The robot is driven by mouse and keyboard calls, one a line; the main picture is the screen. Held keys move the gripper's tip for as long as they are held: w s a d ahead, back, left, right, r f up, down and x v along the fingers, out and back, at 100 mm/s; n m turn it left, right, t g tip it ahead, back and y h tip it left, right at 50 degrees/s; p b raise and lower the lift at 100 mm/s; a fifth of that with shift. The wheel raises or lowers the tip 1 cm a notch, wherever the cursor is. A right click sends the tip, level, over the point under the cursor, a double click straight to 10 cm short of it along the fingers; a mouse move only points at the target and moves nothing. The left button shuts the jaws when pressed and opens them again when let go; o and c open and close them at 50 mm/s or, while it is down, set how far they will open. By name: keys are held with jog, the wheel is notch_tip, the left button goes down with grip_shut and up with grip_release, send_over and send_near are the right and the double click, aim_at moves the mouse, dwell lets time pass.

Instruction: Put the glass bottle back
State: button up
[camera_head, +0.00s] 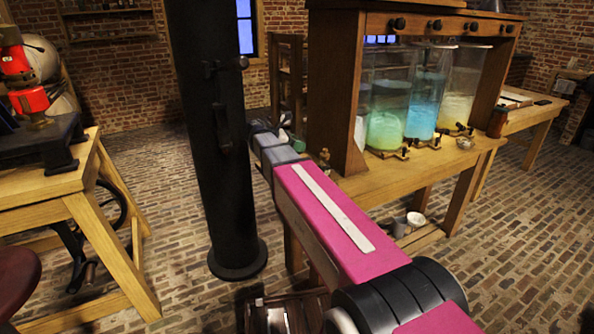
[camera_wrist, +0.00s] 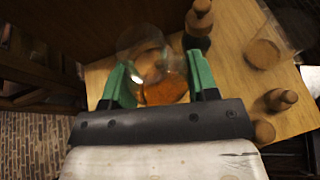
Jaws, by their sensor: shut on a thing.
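In the wrist view, my gripper (camera_wrist: 158,78) has its two green fingers on either side of a clear round glass bottle (camera_wrist: 150,62) with an orange-brown area low in it. The gripper is shut on this bottle. The bottle shows over a wooden surface (camera_wrist: 105,73); I cannot tell whether it touches it. In the head view, my gripper (camera_head: 283,137) is small at the far end of my pink arm, beside the left end of the wooden cabinet. The bottle cannot be made out there.
In the wrist view, a dark stoppered bottle (camera_wrist: 198,25) stands close beyond the right finger. Brown stoppers (camera_wrist: 280,99) and a clear vessel (camera_wrist: 263,53) are farther right. In the head view, the cabinet (camera_head: 345,85) holds large glass jars (camera_head: 388,125). A black column (camera_head: 215,150) stands left of my arm.

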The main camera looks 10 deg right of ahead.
jog(key=shift+f, duration=4.75)
jog(key=o, duration=1)
jog(key=shift+f, duration=0.1)
jog(key=shift+a+r, duration=0.15)
jog(key=shift+r, duration=0.05)
jog(key=shift+v, duration=3.6)
